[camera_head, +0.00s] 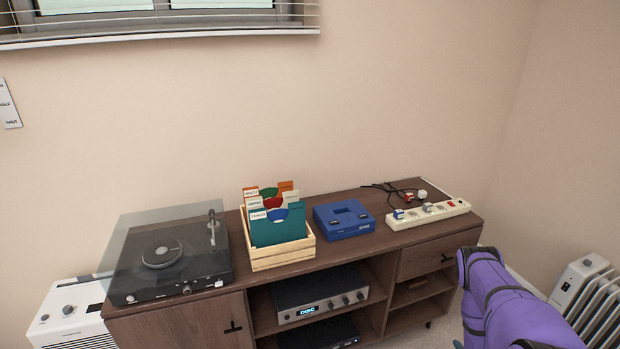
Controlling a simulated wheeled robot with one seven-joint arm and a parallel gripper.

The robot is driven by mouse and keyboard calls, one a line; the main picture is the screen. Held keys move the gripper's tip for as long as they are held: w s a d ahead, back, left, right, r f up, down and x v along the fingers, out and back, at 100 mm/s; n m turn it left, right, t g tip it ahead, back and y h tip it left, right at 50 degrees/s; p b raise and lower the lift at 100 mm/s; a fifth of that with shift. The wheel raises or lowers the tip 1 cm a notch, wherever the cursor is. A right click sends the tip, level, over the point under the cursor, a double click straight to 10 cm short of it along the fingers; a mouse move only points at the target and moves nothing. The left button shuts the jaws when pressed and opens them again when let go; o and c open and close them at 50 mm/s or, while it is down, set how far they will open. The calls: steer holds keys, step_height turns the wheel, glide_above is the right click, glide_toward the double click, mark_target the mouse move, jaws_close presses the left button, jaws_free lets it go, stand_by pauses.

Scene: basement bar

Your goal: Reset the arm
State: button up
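My arm shows as a purple, padded-looking link with dark bands at the lower right. It is in front of the right end of the wooden cabinet (352,190). My gripper is out of view, so I cannot see its fingers or whether it holds anything.
On the cabinet stand a turntable (205,265) with a raised clear lid, a wooden crate (282,255) of record sleeves, a blue device (344,219) and a power strip (428,215). White appliances flank it: a box-shaped unit (70,312) at left, a radiator (590,300) at right.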

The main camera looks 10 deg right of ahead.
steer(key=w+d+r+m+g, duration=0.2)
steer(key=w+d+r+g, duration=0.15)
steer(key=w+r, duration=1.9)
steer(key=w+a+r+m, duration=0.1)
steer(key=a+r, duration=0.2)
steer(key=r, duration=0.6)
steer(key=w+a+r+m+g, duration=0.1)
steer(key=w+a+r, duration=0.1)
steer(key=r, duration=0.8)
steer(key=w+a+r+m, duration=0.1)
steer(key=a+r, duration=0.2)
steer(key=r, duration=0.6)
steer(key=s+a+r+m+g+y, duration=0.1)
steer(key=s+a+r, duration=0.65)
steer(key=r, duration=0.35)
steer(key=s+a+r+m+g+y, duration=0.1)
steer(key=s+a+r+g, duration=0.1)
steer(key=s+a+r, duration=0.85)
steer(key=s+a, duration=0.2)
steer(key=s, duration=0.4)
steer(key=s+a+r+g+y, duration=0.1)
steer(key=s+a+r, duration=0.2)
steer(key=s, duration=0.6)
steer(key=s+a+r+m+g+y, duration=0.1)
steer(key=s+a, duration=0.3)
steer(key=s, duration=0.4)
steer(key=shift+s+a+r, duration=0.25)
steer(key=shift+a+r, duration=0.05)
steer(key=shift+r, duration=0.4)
